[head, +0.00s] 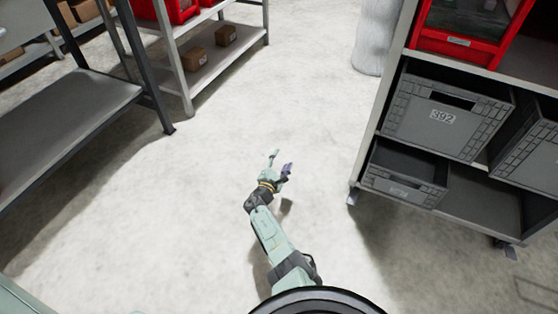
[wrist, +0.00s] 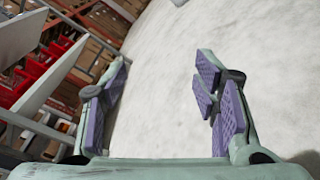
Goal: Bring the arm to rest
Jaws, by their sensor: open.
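My arm (head: 268,232) reaches forward over the bare floor in the head view. My gripper (head: 281,160) is at its far end, with the fingers spread and nothing between them. In the wrist view my gripper (wrist: 162,75) is open wide, its purple pads apart, with only pale floor between them. The gripper touches nothing that I can see.
A shelf unit (head: 400,60) with grey crates (head: 445,112) and a red bin (head: 470,45) stands at the right. A grey rack (head: 70,105) stands at the left, and a shelf with small boxes (head: 197,60) at the back. The floor (head: 330,135) between is clear.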

